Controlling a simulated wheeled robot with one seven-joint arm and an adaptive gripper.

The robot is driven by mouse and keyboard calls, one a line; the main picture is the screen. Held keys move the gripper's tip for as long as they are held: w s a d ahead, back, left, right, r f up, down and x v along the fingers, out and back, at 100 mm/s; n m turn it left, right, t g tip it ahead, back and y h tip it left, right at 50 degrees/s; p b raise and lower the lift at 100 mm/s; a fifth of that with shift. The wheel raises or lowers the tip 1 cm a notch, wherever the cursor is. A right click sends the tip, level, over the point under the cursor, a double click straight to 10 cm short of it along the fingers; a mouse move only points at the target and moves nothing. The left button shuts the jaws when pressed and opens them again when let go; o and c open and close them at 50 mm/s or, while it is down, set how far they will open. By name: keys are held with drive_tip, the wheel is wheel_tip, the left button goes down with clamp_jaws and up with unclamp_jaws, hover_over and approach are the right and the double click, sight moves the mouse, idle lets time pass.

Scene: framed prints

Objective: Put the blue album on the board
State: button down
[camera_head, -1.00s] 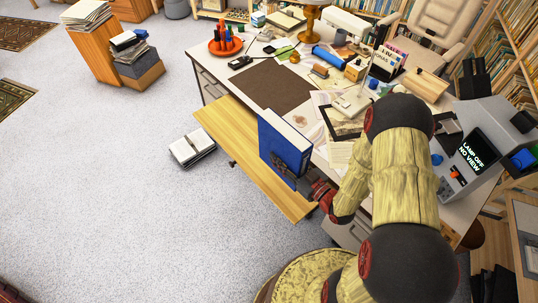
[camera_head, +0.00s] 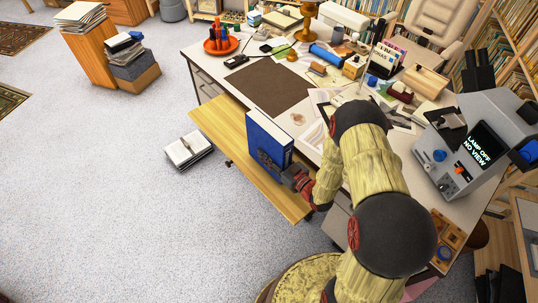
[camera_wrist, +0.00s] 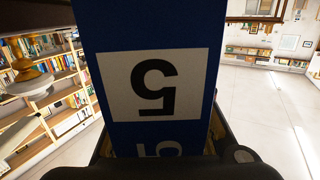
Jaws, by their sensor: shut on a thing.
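The blue album (camera_head: 266,142) is upright over the pale wooden board (camera_head: 222,121), which sticks out from the desk's front. I cannot tell whether its lower edge touches the board. My gripper (camera_head: 290,176) is shut on the album at its near right side, low down. In the wrist view the album (camera_wrist: 150,30) fills the middle, with a white label reading an upside-down 5, between the dark fingers of my gripper (camera_wrist: 160,146). The fingertips are mostly hidden behind the album.
The desk behind the board carries a dark mat (camera_head: 267,87), papers, a red pen tray (camera_head: 221,46) and a grey device (camera_head: 475,150) reading "LAMP OFF NO VIEW". A white book stack (camera_head: 188,149) lies on the floor left of the board. The board's left part is bare.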

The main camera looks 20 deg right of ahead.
drive_tip(key=shift+f, duration=0.25)
drive_tip(key=shift+f, duration=0.15)
drive_tip(key=c, duration=1.2)
unclamp_jaws()
drive_tip(key=p+v, duration=0.2)
drive_tip(key=v, duration=1)
